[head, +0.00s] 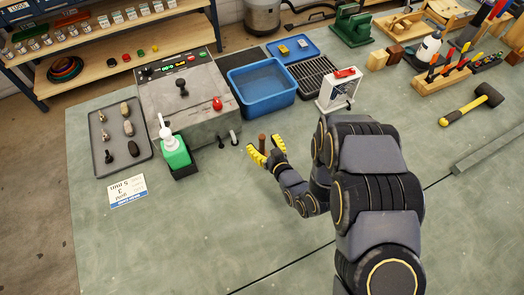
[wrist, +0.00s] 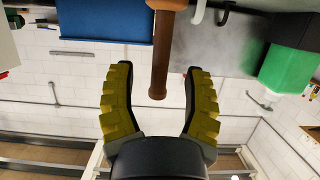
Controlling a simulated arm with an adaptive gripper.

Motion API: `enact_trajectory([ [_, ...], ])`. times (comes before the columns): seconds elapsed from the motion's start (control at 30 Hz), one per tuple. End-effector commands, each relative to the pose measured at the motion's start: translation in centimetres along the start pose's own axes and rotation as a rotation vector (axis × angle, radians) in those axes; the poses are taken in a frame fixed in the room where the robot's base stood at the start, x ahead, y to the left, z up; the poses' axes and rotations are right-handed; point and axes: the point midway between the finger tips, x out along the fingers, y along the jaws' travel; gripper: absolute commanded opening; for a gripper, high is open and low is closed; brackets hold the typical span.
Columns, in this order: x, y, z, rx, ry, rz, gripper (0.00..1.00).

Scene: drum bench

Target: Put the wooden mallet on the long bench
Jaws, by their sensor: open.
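A brown wooden handle (head: 262,141), which looks like part of the wooden mallet, shows just beyond my gripper in the head view. In the wrist view the handle (wrist: 160,55) comes down from the top edge, its end between the two fingers. I cannot make out a mallet head. My gripper (head: 266,152) is open, with yellow ridged fingers. In the wrist view the fingers (wrist: 158,68) stand either side of the handle, with a gap on each side. The wide grey-green bench top (head: 240,215) lies below.
A control box (head: 185,95), a blue bin (head: 262,85), a green dispenser (head: 175,150) and a white device (head: 338,92) stand around my gripper. A black-headed hammer with a yellow handle (head: 462,110) lies at right. The front left bench is clear beyond a label card (head: 127,190).

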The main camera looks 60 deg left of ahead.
Motion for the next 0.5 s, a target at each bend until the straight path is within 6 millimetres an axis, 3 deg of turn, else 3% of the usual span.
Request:
enact_trajectory([
  [0.13,1.15,0.04,-0.08,0.001,0.003,0.001,0.49],
  [0.4,1.28,0.05,-0.04,0.0,0.0,0.001,0.5],
  [0.5,1.27,0.06,-0.03,0.0,0.0,0.001,0.08],
])
